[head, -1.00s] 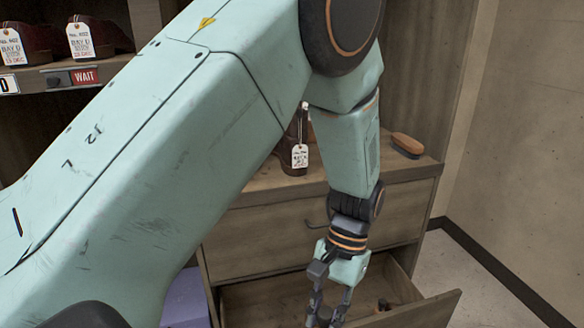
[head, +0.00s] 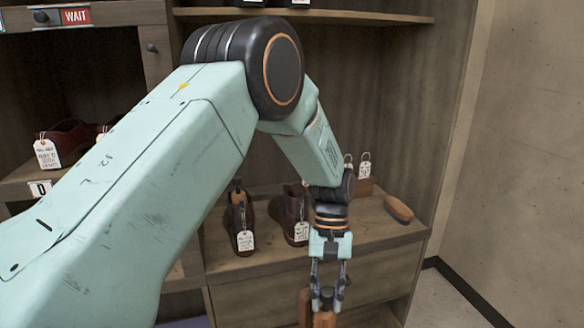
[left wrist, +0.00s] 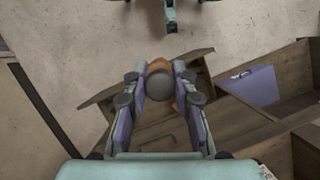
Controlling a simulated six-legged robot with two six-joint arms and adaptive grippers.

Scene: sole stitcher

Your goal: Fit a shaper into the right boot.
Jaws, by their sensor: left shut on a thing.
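My left gripper (head: 328,284) is shut on a wooden shaper (head: 324,319) with a dark round knob. The shaper hangs below the fingers, in front of the cabinet. In the left wrist view the gripper (left wrist: 158,88) closes around the dark knob (left wrist: 159,86), with orange-brown wood behind it. The right boot (head: 291,214), dark brown with a white tag, stands upright on the counter, apart from the shaper and left of the gripper. The left boot (head: 238,222) stands beside it, with a wooden piece (head: 237,195) showing at its top.
A brush (head: 398,209) lies at the counter's (head: 376,232) right end. Tagged items stand behind my left wrist. A shelf (head: 330,15) spans above the boots. The left wrist view shows a purple box (left wrist: 252,86) at right.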

